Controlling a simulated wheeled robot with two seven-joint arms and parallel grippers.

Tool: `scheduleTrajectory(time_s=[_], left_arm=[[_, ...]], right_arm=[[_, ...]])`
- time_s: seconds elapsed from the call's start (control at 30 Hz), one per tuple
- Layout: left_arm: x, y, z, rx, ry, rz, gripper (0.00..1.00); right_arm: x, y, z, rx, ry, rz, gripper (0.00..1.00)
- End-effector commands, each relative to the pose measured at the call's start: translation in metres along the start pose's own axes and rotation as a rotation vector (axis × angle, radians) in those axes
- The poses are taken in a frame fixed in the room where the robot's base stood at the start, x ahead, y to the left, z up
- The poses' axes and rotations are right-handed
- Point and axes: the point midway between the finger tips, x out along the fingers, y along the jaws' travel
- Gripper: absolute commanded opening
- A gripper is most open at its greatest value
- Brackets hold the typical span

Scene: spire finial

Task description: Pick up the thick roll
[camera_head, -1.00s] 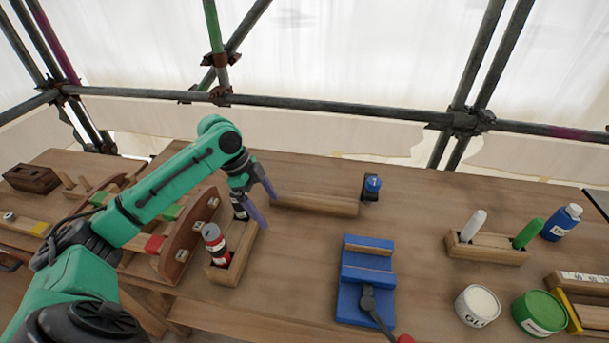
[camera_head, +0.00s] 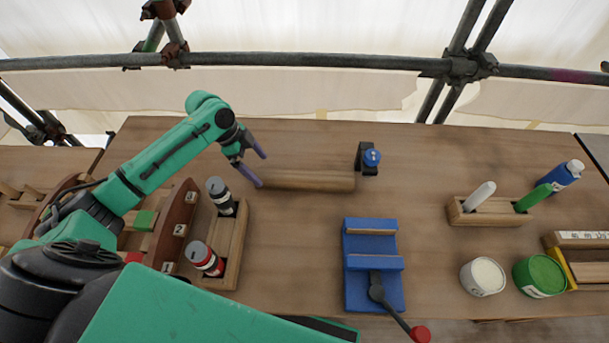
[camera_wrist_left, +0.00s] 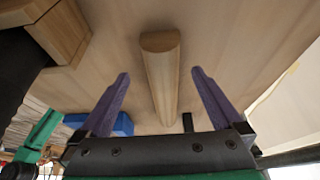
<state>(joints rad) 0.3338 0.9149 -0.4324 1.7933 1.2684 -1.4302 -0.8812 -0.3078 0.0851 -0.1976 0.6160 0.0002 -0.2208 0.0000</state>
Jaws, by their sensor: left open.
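The thick roll appears to be the long wooden bar with a rounded top (camera_head: 310,182), lying left to right on the table at the back middle. In the left wrist view it (camera_wrist_left: 162,85) runs lengthwise between the fingers, its near end face toward the camera. My left gripper (camera_head: 260,170) is at the roll's left end, open and empty. In the left wrist view its purple fingers (camera_wrist_left: 160,73) stand apart on either side of the roll, with a gap to each. My right gripper is not in view.
A blue fixture with a lever (camera_head: 372,265) is in front.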

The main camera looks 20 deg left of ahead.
Motion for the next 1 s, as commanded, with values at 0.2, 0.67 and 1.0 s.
scheduleTrajectory(time_s=[0.2, 0.67, 1.0], left_arm=[[0.031, 0.001, -0.005, -0.001, 0.002, 0.003, 1.0], [0.057, 0.0, -0.002, 0.001, -0.002, -0.002, 0.58], [0.056, -0.001, -0.003, 0.001, -0.001, -0.003, 0.0]], right_arm=[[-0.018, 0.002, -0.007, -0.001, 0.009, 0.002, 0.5], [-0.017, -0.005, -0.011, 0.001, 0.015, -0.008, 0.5], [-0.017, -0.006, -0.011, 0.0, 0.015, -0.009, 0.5]])
